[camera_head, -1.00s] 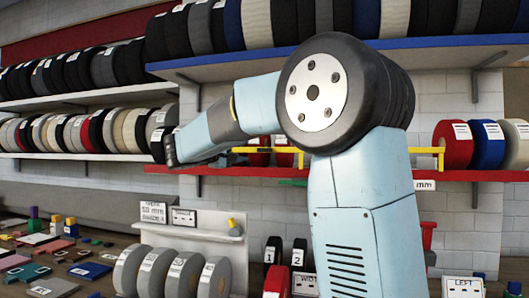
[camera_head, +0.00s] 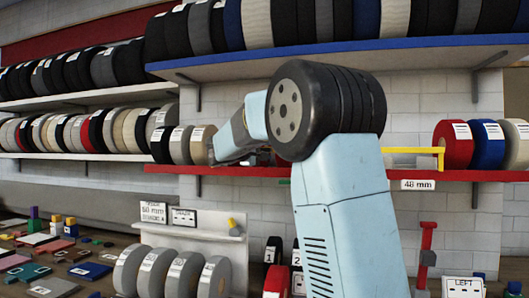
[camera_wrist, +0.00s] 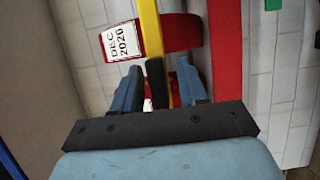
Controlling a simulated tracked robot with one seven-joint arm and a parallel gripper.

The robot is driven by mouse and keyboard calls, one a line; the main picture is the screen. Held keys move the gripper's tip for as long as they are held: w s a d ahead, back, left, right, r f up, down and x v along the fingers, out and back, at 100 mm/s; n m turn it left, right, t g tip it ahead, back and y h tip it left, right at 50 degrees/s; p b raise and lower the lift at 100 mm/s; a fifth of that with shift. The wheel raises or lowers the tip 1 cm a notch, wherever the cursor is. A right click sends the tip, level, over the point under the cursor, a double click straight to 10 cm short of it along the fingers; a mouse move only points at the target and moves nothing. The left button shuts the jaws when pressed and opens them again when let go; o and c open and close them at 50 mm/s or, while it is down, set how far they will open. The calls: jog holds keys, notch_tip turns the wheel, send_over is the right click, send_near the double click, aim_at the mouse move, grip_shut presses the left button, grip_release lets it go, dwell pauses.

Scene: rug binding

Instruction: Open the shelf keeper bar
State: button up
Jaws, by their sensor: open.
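The yellow keeper bar (camera_head: 413,151) runs along the front of the red-edged shelf (camera_head: 465,176), and its right end bends at the red roll. My arm hides most of its length in the head view. In the wrist view the yellow bar (camera_wrist: 150,35) passes between the fingers of my open gripper (camera_wrist: 158,68). A gap shows beside each finger; whether either touches the bar I cannot tell. A red roll (camera_wrist: 182,33) labelled DEC 2026 is behind the bar. In the head view my fingers are hidden.
More rolls, red (camera_head: 453,145) and blue (camera_head: 487,145), stand at the right on the same shelf. A blue-edged shelf (camera_head: 330,60) full of rolls is above. Grey rolls (camera_head: 130,270) stand below. A red-edged strip (camera_wrist: 225,50) lies right of my fingers in the wrist view.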

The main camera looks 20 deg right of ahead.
jog(key=shift+c, duration=0.2)
grip_shut()
jog(key=shift+f, duration=0.1)
dwell(0.4)
